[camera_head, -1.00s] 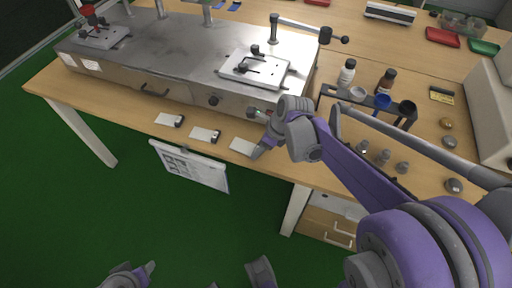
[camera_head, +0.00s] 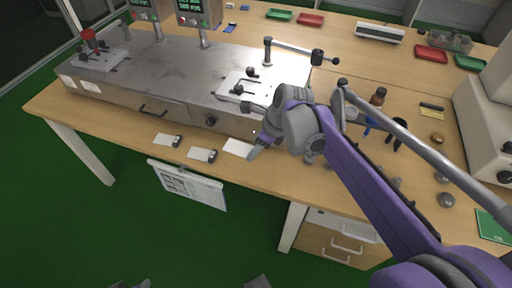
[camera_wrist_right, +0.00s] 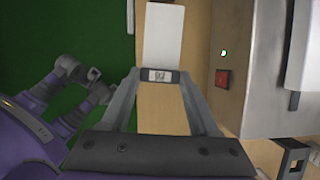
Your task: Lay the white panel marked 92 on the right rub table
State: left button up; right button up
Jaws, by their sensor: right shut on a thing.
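My right gripper (camera_head: 256,149) is shut on the dark labelled end block (camera_wrist_right: 158,76) of a white panel (camera_head: 236,147). The white panel also shows in the right wrist view (camera_wrist_right: 163,36), sticking out beyond the fingers. It appears raised a little above the table's front part; the mark on its block is too small to read. The right rub table (camera_head: 236,92) is a pale plate on the metal machine, behind my gripper, with a dark clamp on it. My left gripper (camera_wrist_right: 85,76) shows small in the right wrist view; its finger opening is unclear.
Two more white panels (camera_head: 165,139) (camera_head: 199,154) lie left on the wooden table (camera_head: 110,130). The machine's front wall (camera_head: 165,107) stands just behind. A crank handle (camera_head: 290,46) rises behind the right rub table. A sheet (camera_head: 188,186) hangs at the front edge.

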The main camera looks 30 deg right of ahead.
jog(key=shift+f+b, duration=2.1)
jog(key=shift+f, duration=1.45)
